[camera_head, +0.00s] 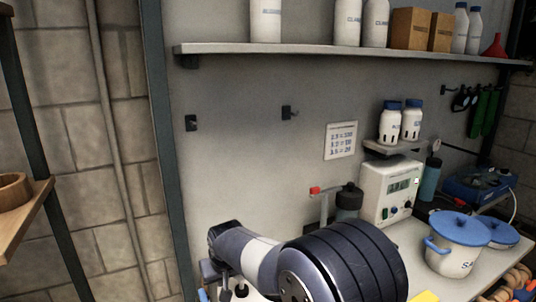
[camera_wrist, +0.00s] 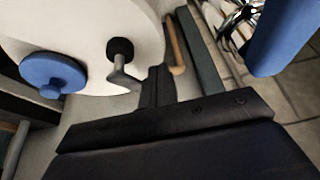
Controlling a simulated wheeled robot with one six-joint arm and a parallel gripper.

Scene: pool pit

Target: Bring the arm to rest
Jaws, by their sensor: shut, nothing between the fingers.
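My arm (camera_head: 335,265) is folded low in the bottom middle of the head view, in front of the bench. Its dark round joint faces the camera and hides part of the bench. My gripper (camera_wrist: 157,84) shows in the wrist view as dark narrow fingers, shut and empty. Beyond them are a pale rounded surface, a grey lever with a black knob (camera_wrist: 120,50) and a round blue knob (camera_wrist: 53,74). I cannot tell whether the fingers touch anything. The gripper is not clearly seen in the head view.
The bench (camera_head: 408,262) holds a white meter box (camera_head: 388,190) and a white pot with a blue lid (camera_head: 457,240). A shelf (camera_head: 330,53) with bottles runs above. A wooden shelf (camera_head: 25,222) stands at the left. Tiled floor (camera_wrist: 303,105) shows in the wrist view.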

